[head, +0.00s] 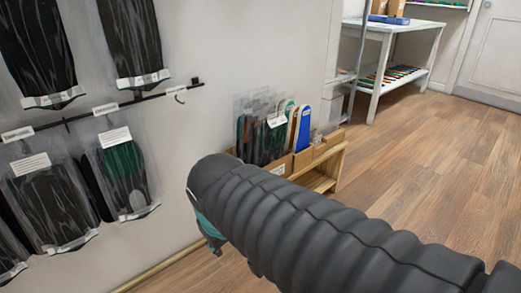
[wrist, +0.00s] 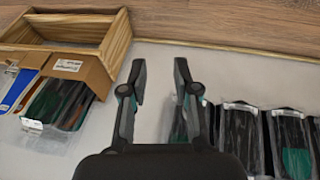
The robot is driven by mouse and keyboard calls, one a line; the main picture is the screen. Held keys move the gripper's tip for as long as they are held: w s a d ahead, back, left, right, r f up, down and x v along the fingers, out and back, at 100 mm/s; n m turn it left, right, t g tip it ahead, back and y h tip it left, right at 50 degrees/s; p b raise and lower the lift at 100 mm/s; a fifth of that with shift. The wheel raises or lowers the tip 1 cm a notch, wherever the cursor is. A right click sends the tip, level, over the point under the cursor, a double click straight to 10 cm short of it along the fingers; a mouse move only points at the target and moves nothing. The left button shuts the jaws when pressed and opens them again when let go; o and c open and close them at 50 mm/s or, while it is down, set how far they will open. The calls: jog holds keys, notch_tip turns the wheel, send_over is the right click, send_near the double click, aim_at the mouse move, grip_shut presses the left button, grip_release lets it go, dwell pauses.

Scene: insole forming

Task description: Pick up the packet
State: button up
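Several clear packets of dark insoles hang from rails on the wall in the head view, one of them a packet with a green insole (head: 125,165) beside a black one (head: 48,205). I cannot tell which one the task means. In the wrist view, hanging packets (wrist: 240,135) line the right side, and one is partly hidden behind the right finger. My gripper (wrist: 158,75) is open, with only bare wall visible between its fingers.
A low wooden rack with cardboard boxes (head: 303,160) holds bagged and loose insoles by the wall; its wooden frame (wrist: 75,30) shows upper left in the wrist view. A white table (head: 392,30) stands at the back. An empty hook (head: 179,97) is on the wall. The wooden floor at right is clear.

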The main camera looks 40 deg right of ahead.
jog(key=w+d+n+g+h+p, duration=0.25)
jog(key=w+d+g+h, duration=0.2)
jog(key=d, duration=0.35)
jog(key=n+t+h+p, duration=0.2)
jog(key=n+h+p, duration=0.2)
jog(key=n+h, duration=0.9)
send_near(265, 145)
jog(key=shift+n+y, duration=0.25)
jog(key=shift+y, duration=0.3)
jog(key=d, duration=0.2)
jog(key=d+r, duration=0.1)
jog(key=d, duration=0.1)
jog(key=shift+d+r, duration=0.2)
jog(key=shift+d, duration=0.05)
jog(key=shift+w+d+f, duration=0.15)
jog(key=shift+d, duration=1.15)
jog(key=shift+w+d+f, duration=0.15)
jog(key=shift+w+d, duration=0.05)
jog(key=shift+d, duration=1.1)
grip_shut()
